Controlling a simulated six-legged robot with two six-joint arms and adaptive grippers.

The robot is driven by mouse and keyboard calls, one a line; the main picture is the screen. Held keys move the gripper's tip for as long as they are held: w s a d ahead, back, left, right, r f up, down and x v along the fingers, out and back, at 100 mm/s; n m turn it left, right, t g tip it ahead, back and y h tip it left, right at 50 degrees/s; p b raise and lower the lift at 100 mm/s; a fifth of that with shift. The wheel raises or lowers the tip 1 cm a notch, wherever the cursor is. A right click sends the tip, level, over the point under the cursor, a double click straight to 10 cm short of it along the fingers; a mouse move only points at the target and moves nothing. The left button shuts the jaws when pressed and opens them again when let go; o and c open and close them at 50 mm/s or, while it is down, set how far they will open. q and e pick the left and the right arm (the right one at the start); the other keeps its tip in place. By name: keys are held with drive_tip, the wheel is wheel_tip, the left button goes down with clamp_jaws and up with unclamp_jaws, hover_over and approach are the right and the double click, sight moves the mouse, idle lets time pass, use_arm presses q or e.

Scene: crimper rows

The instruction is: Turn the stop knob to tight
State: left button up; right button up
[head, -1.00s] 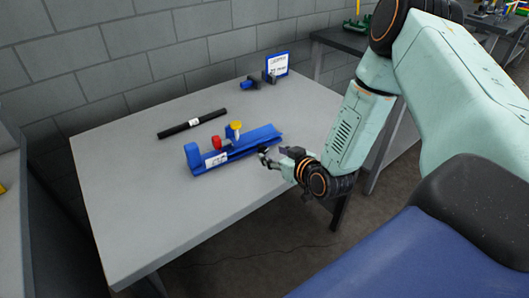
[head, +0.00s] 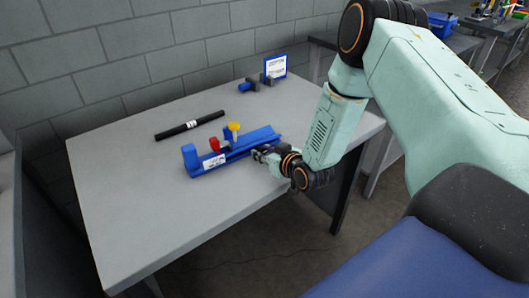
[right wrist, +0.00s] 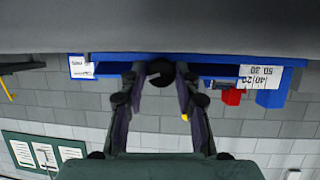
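The blue rail fixture (head: 262,136) lies on the grey table, with a red block (head: 214,144) and a yellow knob (head: 234,127) on it. My right gripper (head: 258,153) is at the front of the fixture's right half. In the right wrist view, which is upside down, a dark round knob (right wrist: 160,72) sits between the fingertips of my right gripper (right wrist: 160,78), against the blue rail (right wrist: 115,57). The fingers stand apart on both sides of it; firm contact is not clear. The knob's setting cannot be read. My left gripper is not in view.
A black bar (head: 190,125) with a white label lies behind the fixture. A blue-framed sign (head: 275,66) and a small blue and dark part (head: 247,86) are at the table's back. The front left of the table (head: 140,220) is clear. A block wall stands behind.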

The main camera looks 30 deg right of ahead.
clamp_jaws()
drive_tip(key=shift+d+m+y+b, duration=0.15)
drive_tip(key=shift+m+y+b, duration=0.35)
drive_tip(key=shift+m+y, duration=0.6)
drive_tip(key=shift+o, duration=2.2)
unclamp_jaws()
drive_tip(key=shift+o, duration=0.2)
drive_tip(key=shift+h, duration=0.3)
